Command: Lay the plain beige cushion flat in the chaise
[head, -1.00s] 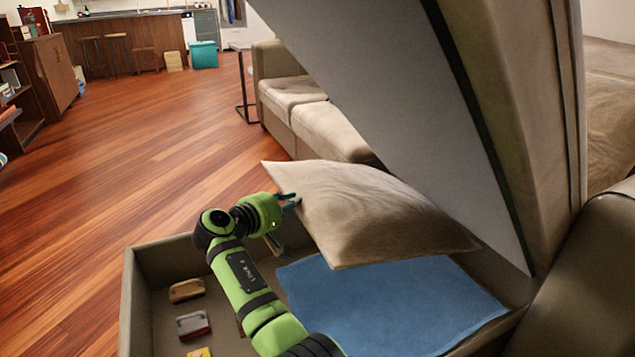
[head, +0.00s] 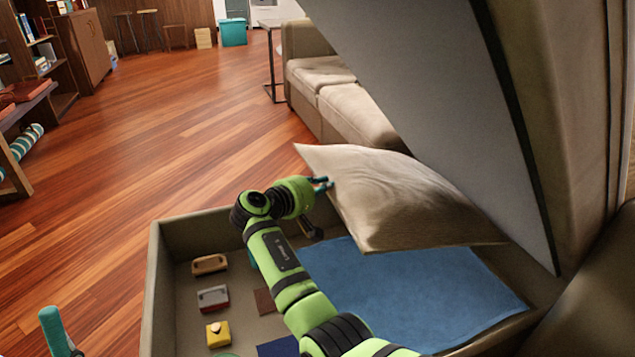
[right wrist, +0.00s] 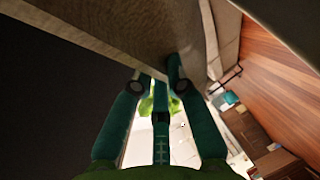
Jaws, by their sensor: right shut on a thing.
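The plain beige cushion (head: 405,200) hangs tilted above the open chaise box (head: 165,290). Its far right side is close to the raised lid; I cannot tell if they touch. My right gripper (head: 322,185) is shut on the cushion's left edge. In the right wrist view the cushion (right wrist: 110,35) fills the upper left between the teal fingers (right wrist: 160,85). A blue cloth (head: 410,300) lies flat on the box floor under the cushion. A teal finger, apparently of my left gripper (head: 55,332), shows at the lower left; its opening is hidden.
The raised chaise lid (head: 440,110) slants over the box's right side. Several small items, including a yellow one (head: 217,334) and a red-grey one (head: 213,298), lie at the box's left. A sofa (head: 350,105) stands behind. The wooden floor (head: 190,130) at left is mostly clear.

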